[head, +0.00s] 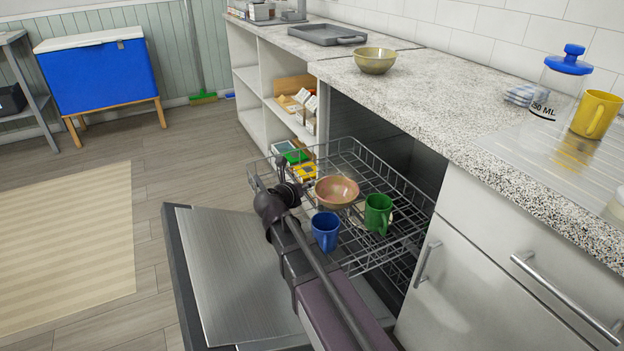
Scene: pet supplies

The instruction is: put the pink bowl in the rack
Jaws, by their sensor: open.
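The pink bowl (337,192) sits upright in the wire rack (350,150) of the open dishwasher, behind the blue mug and left of the green mug. The rack is pulled out over the lowered door. My arm reaches in from the bottom of the picture, and my gripper (284,172) is over the rack's left side, left of the bowl. The gripper looks apart from the bowl and empty. Its fingers are small and partly hidden by my own wrist.
A blue mug (325,231) and a green mug (378,213) stand in the rack. The lowered dishwasher door (232,275) lies below my arm.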

